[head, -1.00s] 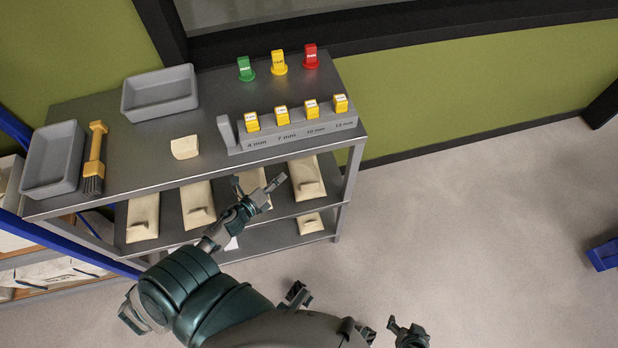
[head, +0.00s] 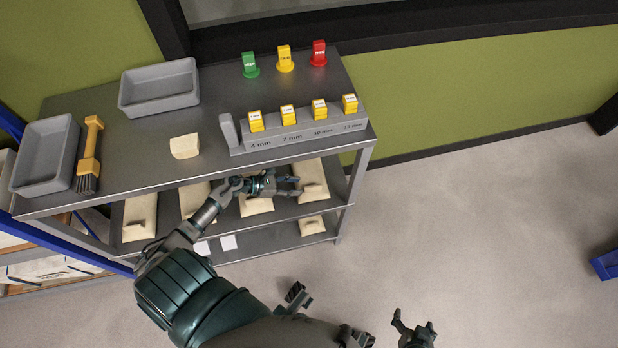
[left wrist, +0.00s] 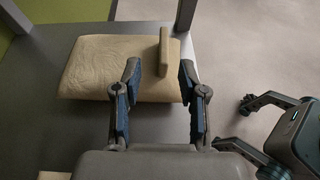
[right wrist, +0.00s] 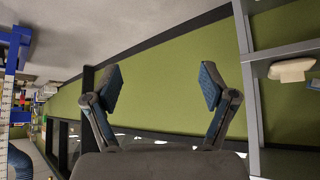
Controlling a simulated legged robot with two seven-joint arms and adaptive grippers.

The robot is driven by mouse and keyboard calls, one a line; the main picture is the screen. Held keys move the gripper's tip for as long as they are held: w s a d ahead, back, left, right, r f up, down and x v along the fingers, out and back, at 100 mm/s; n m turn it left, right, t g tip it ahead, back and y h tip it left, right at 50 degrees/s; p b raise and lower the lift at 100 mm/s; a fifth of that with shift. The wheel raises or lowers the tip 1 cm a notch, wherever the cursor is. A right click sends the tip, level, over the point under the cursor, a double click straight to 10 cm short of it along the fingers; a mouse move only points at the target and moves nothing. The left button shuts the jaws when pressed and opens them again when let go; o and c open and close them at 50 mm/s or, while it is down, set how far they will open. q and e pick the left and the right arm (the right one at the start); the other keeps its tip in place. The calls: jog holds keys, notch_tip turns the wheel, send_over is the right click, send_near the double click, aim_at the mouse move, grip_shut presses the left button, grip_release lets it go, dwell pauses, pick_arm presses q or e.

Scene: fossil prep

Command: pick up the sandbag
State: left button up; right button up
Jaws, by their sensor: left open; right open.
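Several cream sandbags, each with an upright tab, lie on the middle shelf. The rightmost sandbag (head: 313,172) is partly behind my left gripper (head: 293,186), which is open and reaches in under the top shelf. In the left wrist view, this sandbag (left wrist: 95,62) lies ahead, and its tab (left wrist: 163,48) stands between and just beyond the open fingers (left wrist: 160,82). I see no firm contact. My right gripper (head: 413,328) is open and empty, away from the rack over the floor. It also shows in the right wrist view (right wrist: 162,82).
The grey rack's top shelf (head: 140,140) overhangs the sandbags. It bears two grey trays (head: 160,88), a brush (head: 90,155), a cream block (head: 184,146) and a holder with yellow tags (head: 300,133). Another sandbag (head: 312,225) lies on the lower shelf.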

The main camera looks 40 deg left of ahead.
aim_at(314, 186)
pick_arm(q)
jog(key=shift+w+d+f, duration=0.2)
jog(key=shift+w+f, duration=0.05)
jog(key=shift+w, duration=0.1)
jog(key=w+d, duration=0.2)
jog(key=d, duration=0.1)
jog(key=w+d+f, duration=0.1)
jog(key=d, duration=0.1)
jog(key=shift+w+f+b, duration=0.1)
jog(key=shift+w+b, duration=0.2)
jog(key=shift+w+d+f, duration=0.1)
jog(key=shift+w, duration=0.05)
jog(key=shift+a+f, duration=0.1)
jog(key=shift+a, duration=0.5)
jog(key=shift+c, duration=0.9)
jog(key=shift+a+f, duration=0.1)
jog(key=c, duration=0.4)
grip_shut()
jog(key=shift+d, duration=0.45)
jog(key=shift+w+r, duration=0.15)
jog(key=shift+r, duration=0.2)
pick_arm(e)
jog(key=shift+w+d+r+t+y, duration=0.2)
jog(key=shift+w+t, duration=0.2)
jog(key=shift+w, duration=0.15)
jog(key=shift+w+d+r+t+y, duration=0.1)
jog(key=shift+w+r+t, duration=0.05)
jog(key=shift+w+t, duration=0.35)
